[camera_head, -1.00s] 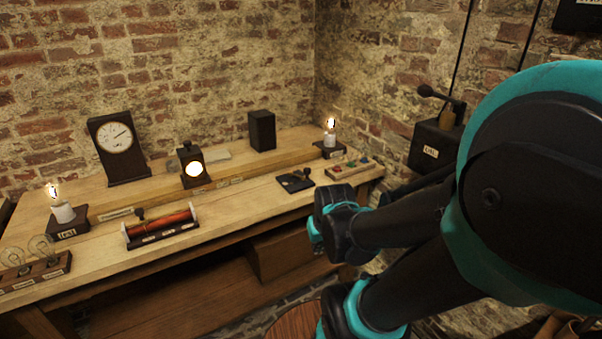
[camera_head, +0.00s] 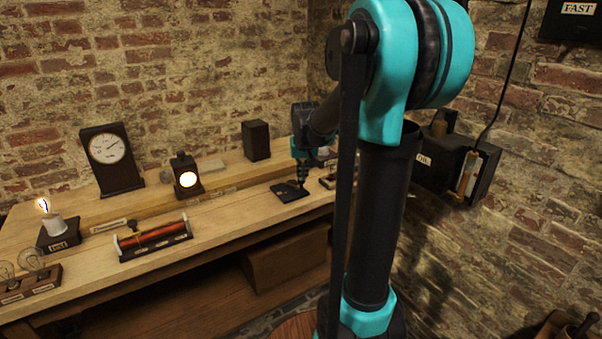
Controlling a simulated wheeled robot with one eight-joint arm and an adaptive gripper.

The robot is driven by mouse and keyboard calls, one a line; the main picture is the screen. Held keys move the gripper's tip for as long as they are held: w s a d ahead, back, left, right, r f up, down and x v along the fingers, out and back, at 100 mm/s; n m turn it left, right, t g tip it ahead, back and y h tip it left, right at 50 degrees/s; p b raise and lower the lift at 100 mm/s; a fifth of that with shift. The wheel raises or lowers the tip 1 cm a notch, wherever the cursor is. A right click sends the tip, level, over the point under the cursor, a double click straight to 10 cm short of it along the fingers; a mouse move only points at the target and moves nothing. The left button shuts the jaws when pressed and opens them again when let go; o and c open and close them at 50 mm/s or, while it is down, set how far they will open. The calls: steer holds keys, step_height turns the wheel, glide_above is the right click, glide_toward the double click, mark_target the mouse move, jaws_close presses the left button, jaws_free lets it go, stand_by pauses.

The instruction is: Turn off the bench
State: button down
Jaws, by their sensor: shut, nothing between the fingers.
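The wooden bench (camera_head: 225,205) runs along the brick wall. A small switch on a dark plate (camera_head: 290,194) lies near the bench's right front edge. My gripper (camera_head: 302,180) is shut and empty, pointing down just above or at this plate; I cannot tell whether it touches. My arm hides the bench's right end. A dark wall box (camera_head: 433,160) with a partly covered label is on the right wall.
A dial clock (camera_head: 112,160), a dark block (camera_head: 256,140), a red coil (camera_head: 155,238) and a bulb stand (camera_head: 30,284) occupy the bench. An open-fronted box (camera_head: 474,175) with a pale jar hangs on the right wall. A box marked FAST (camera_head: 578,10) is above.

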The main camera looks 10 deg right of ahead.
steer(key=w+d+r, duration=0.1)
steer(key=w, duration=0.5)
steer(key=w+d+r, duration=0.1)
steer(key=w+r, duration=0.1)
steer(key=w, duration=0.4)
steer(key=shift+w+d+r+m, duration=0.2)
steer(key=shift+d+m, duration=0.1)
steer(key=shift+m, duration=0.1)
steer(key=x, duration=0.9)
steer(key=shift+d+f, duration=0.1)
steer(key=shift+f, duration=0.25)
steer(key=shift+s+f, duration=0.2)
steer(key=shift+f, duration=0.05)
steer(key=shift+s+a, duration=0.2)
steer(key=shift+s, duration=0.65)
steer(key=shift+s+a, duration=0.25)
steer(key=shift+s, duration=0.6)
